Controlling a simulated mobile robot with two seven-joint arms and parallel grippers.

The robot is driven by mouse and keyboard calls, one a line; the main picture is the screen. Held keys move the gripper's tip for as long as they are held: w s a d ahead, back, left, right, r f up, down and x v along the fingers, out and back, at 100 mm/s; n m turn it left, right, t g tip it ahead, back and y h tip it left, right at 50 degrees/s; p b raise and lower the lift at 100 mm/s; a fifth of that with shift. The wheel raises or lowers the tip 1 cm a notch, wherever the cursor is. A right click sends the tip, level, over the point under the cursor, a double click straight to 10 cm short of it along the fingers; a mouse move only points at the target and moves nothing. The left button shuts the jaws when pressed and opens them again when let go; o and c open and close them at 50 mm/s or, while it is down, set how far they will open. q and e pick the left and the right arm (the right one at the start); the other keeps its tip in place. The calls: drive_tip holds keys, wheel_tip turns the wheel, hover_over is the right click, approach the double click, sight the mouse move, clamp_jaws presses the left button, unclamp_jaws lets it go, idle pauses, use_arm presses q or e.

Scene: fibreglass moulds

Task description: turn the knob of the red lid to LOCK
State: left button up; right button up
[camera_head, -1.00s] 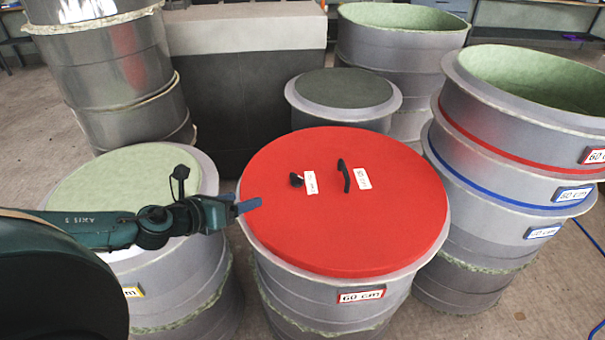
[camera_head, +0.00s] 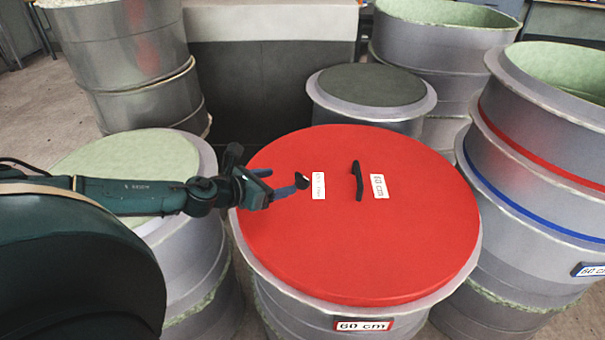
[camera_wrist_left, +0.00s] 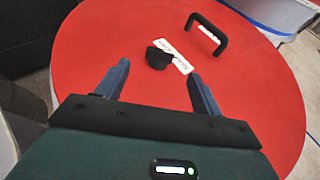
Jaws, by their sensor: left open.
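The red lid (camera_head: 365,235) lies flat on a grey round mould. It carries a small black knob (camera_head: 302,181) with a white label (camera_head: 318,186) beside it. The label's writing is too small to read. My left gripper (camera_head: 281,184) is open over the left part of the lid, close to the knob. In the left wrist view the knob (camera_wrist_left: 157,58) lies ahead of the two blue fingertips and roughly between their lines, not gripped. My right gripper is not in view.
Stacked grey moulds (camera_head: 530,150) stand close on the right. A mould with a pale green top (camera_head: 135,165) is under my left arm.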

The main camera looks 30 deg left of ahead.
sight(300, 177)
use_arm(q)
drive_tip(key=p+x, duration=0.1)
drive_tip(key=x, duration=0.8)
drive_tip(key=shift+w+d, duration=0.15)
drive_tip(key=shift+w, duration=0.1)
drive_tip(key=shift+c, duration=0.2)
drive_tip(key=c, duration=0.9)
